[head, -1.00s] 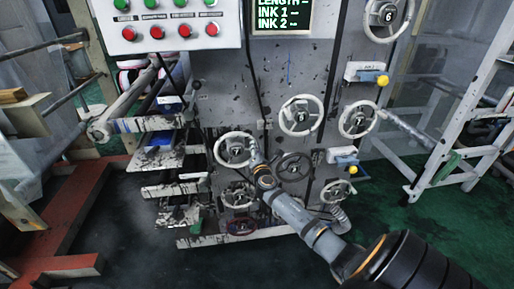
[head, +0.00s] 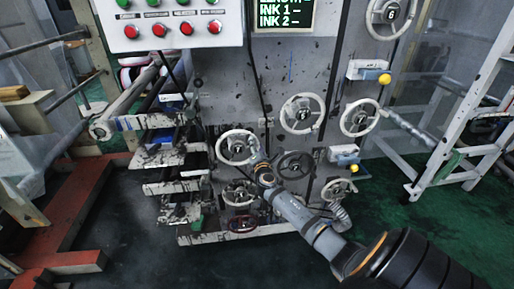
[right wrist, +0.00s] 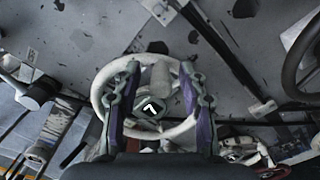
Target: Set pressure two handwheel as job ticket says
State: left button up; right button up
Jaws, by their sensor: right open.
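A pale handwheel (head: 237,147) with a dark hub sits on the lower left of the grey machine face. My right gripper (head: 258,164) is at its lower right side. In the right wrist view my right gripper (right wrist: 160,68) is open, its two fingers reaching over opposite sides of a pale handwheel (right wrist: 180,130). A white mark shows on the dark hub between the fingers; I cannot read it surely. Contact with the rim cannot be told. No readable label says which wheel is pressure two. My left gripper is not in view.
More handwheels stand close by: a pale one (head: 303,114) above right, a dark one (head: 296,166) beside the gripper, and another pale one (head: 360,117) farther right. A screen (head: 284,17) with ink lines and a button panel (head: 178,24) are above. A white ladder frame (head: 465,110) stands right.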

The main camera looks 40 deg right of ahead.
jog(key=v, duration=1.2)
jog(key=shift+f, duration=0.1)
jog(key=s+d+f+m+g+y, duration=0.1)
jog(key=s+f+m+g, duration=0.1)
jog(key=f, duration=0.7)
jog(key=s+d+f+m+g+y, duration=0.1)
jog(key=s+f+m+g, duration=0.1)
jog(key=f, duration=0.7)
jog(key=s+a+f+m+g+y, duration=0.1)
jog(key=s+f+m+g, duration=0.1)
jog(key=s+f, duration=0.35)
jog(key=s+a+f+m+g+y, duration=0.1)
jog(key=s+f, duration=0.1)
jog(key=f, duration=0.6)
jog(key=s+a+f+m+g, duration=0.1)
jog(key=s+f+m+g, duration=0.15)
jog(key=f, duration=0.35)
jog(key=s+a+f+m+g+y, duration=0.1)
jog(key=s+a+f+m, duration=0.2)
jog(key=s, duration=0.6)
jog(key=s+a+f+m+g+y, duration=0.2)
jog(key=s+a+f+m, duration=0.2)
jog(key=s+a+f, duration=0.2)
jog(key=s+a+f+m+g+y, duration=0.1)
jog(key=s+a+f+m, duration=0.2)
jog(key=s, duration=1)
notch_tip(320, 180, down, 5)
jog(key=shift+s+a+f+g, duration=0.2)
jog(key=shift+s+a+g, duration=0.15)
jog(key=shift+a, duration=0.85)
